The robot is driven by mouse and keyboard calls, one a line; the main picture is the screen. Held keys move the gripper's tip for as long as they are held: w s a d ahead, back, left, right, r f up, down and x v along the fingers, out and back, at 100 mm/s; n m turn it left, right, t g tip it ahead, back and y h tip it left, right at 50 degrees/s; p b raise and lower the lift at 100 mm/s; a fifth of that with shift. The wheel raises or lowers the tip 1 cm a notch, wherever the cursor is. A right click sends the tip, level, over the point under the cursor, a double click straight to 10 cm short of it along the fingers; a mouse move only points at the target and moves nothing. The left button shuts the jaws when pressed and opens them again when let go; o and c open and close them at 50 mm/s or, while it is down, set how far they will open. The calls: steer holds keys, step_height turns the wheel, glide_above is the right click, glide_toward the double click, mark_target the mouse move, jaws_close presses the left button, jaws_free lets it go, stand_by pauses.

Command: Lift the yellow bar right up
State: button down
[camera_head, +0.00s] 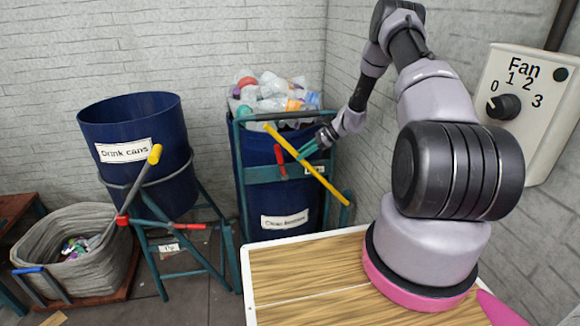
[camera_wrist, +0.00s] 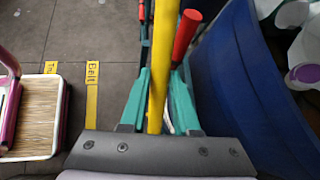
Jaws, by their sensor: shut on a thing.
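The yellow bar (camera_head: 325,183) is long and thin, and slants down to the right in front of the blue bottle bin (camera_head: 285,218). My gripper (camera_head: 303,152) has its teal fingers closed around the bar's upper half. In the wrist view the yellow bar (camera_wrist: 162,50) runs between the two teal fingers of my gripper (camera_wrist: 160,80). Part of the bar near the palm shows, but its far end leaves the top of that picture.
A red handle (camera_head: 280,160) is close beside the bar; the red handle (camera_wrist: 186,35) also shows in the wrist view. A tilted blue "Drink cans" bin (camera_head: 135,180) on a teal stand is to the left. A grey basket (camera_head: 70,270) stands far left. A fan switch (camera_head: 520,105) hangs right.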

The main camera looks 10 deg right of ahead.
steer(key=shift+d+r+y, duration=0.2)
steer(key=shift+d+r, duration=0.2)
steer(key=shift+d, duration=0.2)
steer(key=shift+d+r+y, duration=0.2)
steer(key=shift+d+r, duration=0.15)
steer(key=shift+d, duration=0.2)
steer(key=c, duration=0.7)
jaws_free()
steer(key=shift+o, duration=0.2)
step_height(320, 180, up, 10)
